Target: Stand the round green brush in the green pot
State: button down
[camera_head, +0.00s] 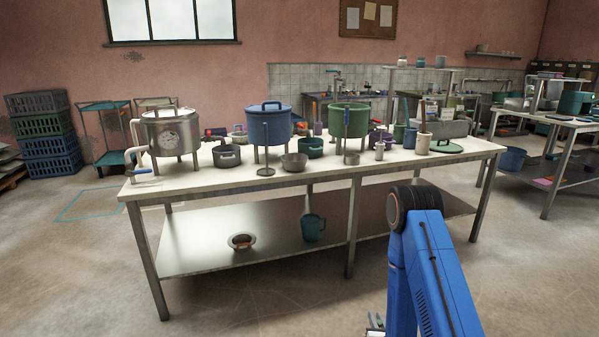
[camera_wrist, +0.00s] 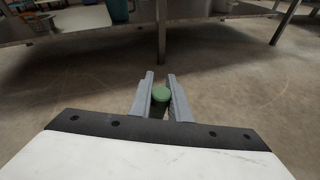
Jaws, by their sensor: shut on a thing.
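In the wrist view my gripper (camera_wrist: 160,78) is shut on a round green thing, which looks like the round green brush (camera_wrist: 161,93). Only its rounded green end shows between the fingers; the rest is hidden. My gripper is low over the floor, in front of the table, and its tip only just shows at the bottom edge of the head view (camera_head: 375,324). On the table stand a large green pot on legs (camera_head: 356,123) and a small dark green pot (camera_head: 311,149). I cannot tell which one the task means.
A blue pot on legs (camera_head: 270,122) and a steel vat (camera_head: 170,134) crowd the top. The floor in front is clear.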

notch_tip(320, 180, up, 8)
jog(key=shift+r, duration=0.2)
dwell(0.5)
jog(key=w, duration=0.6)
jog(key=shift+w+f, duration=0.35)
dwell(1.5)
